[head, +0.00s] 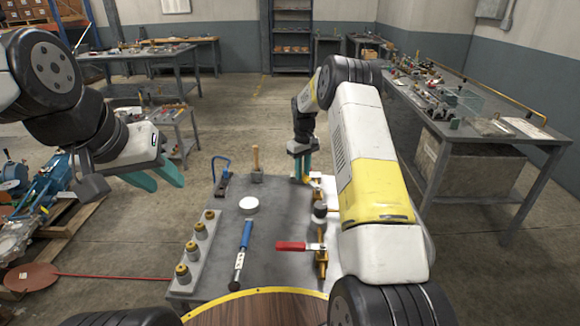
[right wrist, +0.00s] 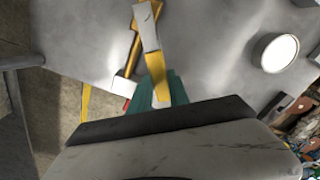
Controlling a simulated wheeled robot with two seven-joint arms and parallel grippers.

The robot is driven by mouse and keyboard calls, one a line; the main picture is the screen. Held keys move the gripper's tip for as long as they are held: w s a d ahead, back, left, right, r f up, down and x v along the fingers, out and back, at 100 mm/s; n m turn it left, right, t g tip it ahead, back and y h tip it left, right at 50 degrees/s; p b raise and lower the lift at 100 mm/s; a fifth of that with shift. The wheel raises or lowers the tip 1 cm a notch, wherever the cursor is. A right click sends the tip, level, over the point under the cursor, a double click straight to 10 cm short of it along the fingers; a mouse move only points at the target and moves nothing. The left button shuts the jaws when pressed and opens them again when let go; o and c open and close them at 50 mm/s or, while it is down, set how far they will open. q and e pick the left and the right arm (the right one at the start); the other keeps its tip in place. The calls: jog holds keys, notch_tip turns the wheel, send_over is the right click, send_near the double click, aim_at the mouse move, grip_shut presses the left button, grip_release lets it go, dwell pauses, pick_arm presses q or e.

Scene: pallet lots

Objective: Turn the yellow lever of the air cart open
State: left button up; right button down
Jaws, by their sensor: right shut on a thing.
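The air cart (head: 270,205) is a low grey-topped cart in front of me, with brass valve fittings along its right side. My right gripper (head: 302,178) is over the cart's far right corner, pointing down, its teal fingers shut on the yellow lever. In the right wrist view the yellow lever (right wrist: 155,63) shows between the teal fingers (right wrist: 160,92), beside a brass pipe (right wrist: 132,55). The fingers hide part of the lever. My left gripper (head: 166,184) is open and empty, in the air left of the cart.
A red-handled valve (head: 291,246) and a black knob (head: 320,210) stand nearer on the cart. A blue-handled tool (head: 243,245), a white round piece (head: 249,204), a row of brass fittings (head: 193,252) and a hammer (head: 257,165) are also there. A workbench (head: 465,130) stands right.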

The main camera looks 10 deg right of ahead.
jog(key=d+m, duration=0.1)
jog(key=m, duration=0.1)
jog(key=w+d+m, duration=0.1)
jog(key=d+m, duration=0.1)
jog(key=shift+d+r, duration=0.1)
jog(key=shift+d, duration=0.05)
jog(key=shift+s+d+m, duration=0.1)
jog(key=shift+d+m, duration=1.05)
jog(key=shift+m, duration=0.55)
jog(key=c, duration=1.2)
grip_release()
jog(key=shift+c, duration=0.2)
notch_tip(320, 180, up, 8)
